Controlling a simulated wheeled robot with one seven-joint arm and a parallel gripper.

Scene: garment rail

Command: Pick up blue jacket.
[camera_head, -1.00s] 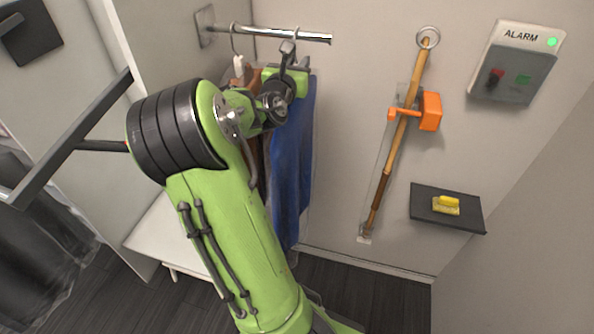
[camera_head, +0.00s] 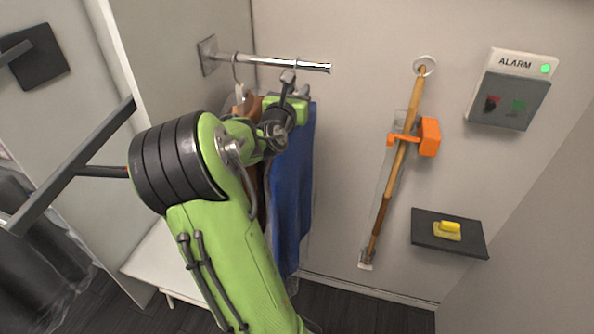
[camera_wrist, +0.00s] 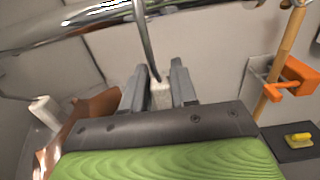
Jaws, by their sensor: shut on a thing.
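The blue jacket (camera_head: 292,190) hangs below the metal rail (camera_head: 285,62), partly hidden behind my arm. My gripper (camera_head: 287,78) is at the top of its hanger, just under the rail. In the wrist view my gripper (camera_wrist: 160,92) has its two fingers on either side of the pale hanger neck (camera_wrist: 160,94), shut on it. The hanger's metal hook (camera_wrist: 145,35) rises from between the fingers to the rail (camera_wrist: 90,18). Whether the hook still rests on the rail is hard to tell.
A brown garment on another hanger (camera_head: 240,92) hangs close on the left. To the right are a wooden pole with an orange clamp (camera_head: 428,137), an alarm box (camera_head: 511,88) and a dark shelf (camera_head: 425,232) with a yellow item (camera_head: 447,230). A white bench (camera_head: 160,262) stands below.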

